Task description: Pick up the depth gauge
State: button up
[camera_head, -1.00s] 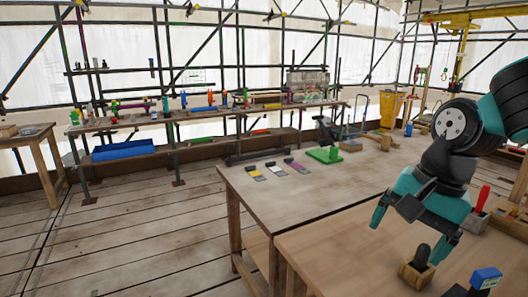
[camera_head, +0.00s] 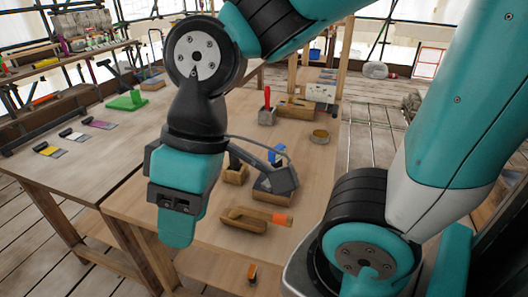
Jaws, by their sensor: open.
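My gripper (camera_head: 178,238) hangs at the left of the wooden bench, pointing down. It is seen almost side-on, its fingers overlap, and nothing shows between them. I cannot tell for sure which item is the depth gauge. To the right of the gripper, a dark block (camera_head: 272,190) holds a blue-topped piece (camera_head: 276,154). A wooden block (camera_head: 236,175) with a black upright piece stands beside it, partly hidden by my gripper. A wooden tool with an orange band (camera_head: 258,219) lies nearer. A small orange and black item (camera_head: 252,274) is at the near edge.
Farther back on the bench (camera_head: 215,262) are a red-handled tool in a block (camera_head: 267,108), a wooden box (camera_head: 298,108) and a round yellowish item (camera_head: 321,136). The left table holds several flat scrapers (camera_head: 72,134) and a green piece (camera_head: 127,101). Bare bench shows among the items.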

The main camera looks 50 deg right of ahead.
aim_at(276, 160)
jog(key=k, duration=1.1)
jog(key=z, duration=0.4)
jog(key=i, duration=0.5)
jog(key=z, duration=0.35)
